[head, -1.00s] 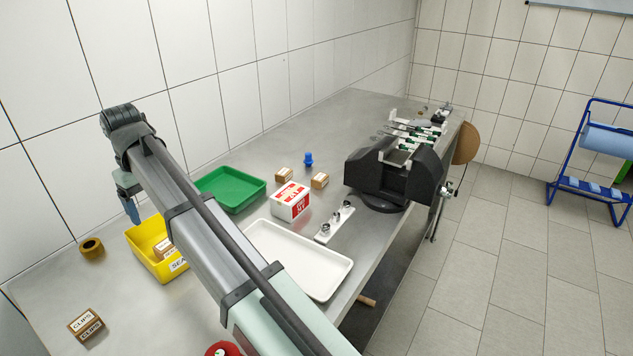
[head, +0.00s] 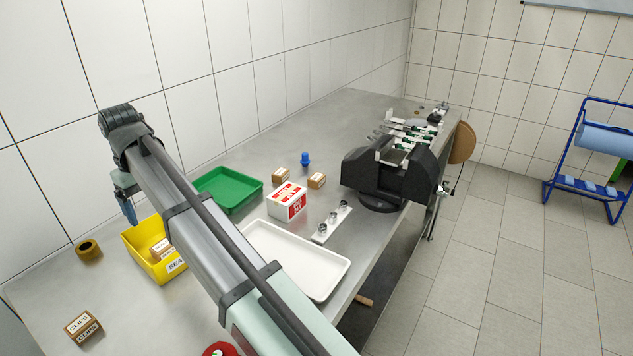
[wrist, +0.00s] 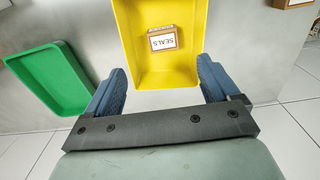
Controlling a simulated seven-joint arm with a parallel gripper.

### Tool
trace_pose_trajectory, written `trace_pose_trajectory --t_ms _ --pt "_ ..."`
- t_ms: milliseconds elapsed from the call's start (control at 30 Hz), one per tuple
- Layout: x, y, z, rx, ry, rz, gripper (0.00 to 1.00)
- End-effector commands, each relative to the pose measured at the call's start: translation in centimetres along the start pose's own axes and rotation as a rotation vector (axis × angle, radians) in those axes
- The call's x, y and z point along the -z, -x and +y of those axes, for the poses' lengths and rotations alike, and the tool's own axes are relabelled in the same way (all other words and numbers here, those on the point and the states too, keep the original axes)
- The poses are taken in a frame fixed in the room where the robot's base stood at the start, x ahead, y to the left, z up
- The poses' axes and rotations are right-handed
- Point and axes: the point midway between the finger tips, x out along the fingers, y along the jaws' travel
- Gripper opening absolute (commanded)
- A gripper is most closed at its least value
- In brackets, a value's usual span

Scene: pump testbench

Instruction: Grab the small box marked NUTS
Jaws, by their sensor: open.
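No NUTS label can be read in either view. Two small brown boxes stand together at mid-table, a left one (head: 281,176) and a right one (head: 317,180); their labels are too small to read. A brown box marked CLIPS (head: 84,327) sits at the near left. A box marked SEALS (head: 162,249) lies in the yellow bin (head: 133,252); it also shows in the wrist view (wrist: 163,40). My gripper (head: 128,212) is open and empty, above the table by the yellow bin. In the wrist view its fingers (wrist: 161,70) stand apart, with the bin's end between them.
A green tray (head: 229,207), a red-and-white box (head: 287,201) and a white tray (head: 318,291) lie beyond my arm. A brown ring (head: 88,250) is left of the bin. A black fixture (head: 385,176) stands farther right. Bare table lies between bin and CLIPS box.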

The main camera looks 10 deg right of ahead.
Motion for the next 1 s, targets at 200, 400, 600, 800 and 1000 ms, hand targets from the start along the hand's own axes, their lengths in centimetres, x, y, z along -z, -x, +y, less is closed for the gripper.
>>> trace_pose_trajectory --t_ms 200,400,600,800,1000 --pt "-1.4 -0.1 6.2 0.000 -0.088 -0.001 0.88" --pt "-4.2 -0.3 14.8 0.001 -0.211 -0.005 0.88" --pt "-7.3 -0.3 23.3 0.003 -0.334 -0.009 0.88" --pt "-11.0 -0.2 31.6 0.006 -0.454 -0.014 0.88" --pt "-14.3 -0.1 37.8 0.008 -0.541 -0.017 0.88"
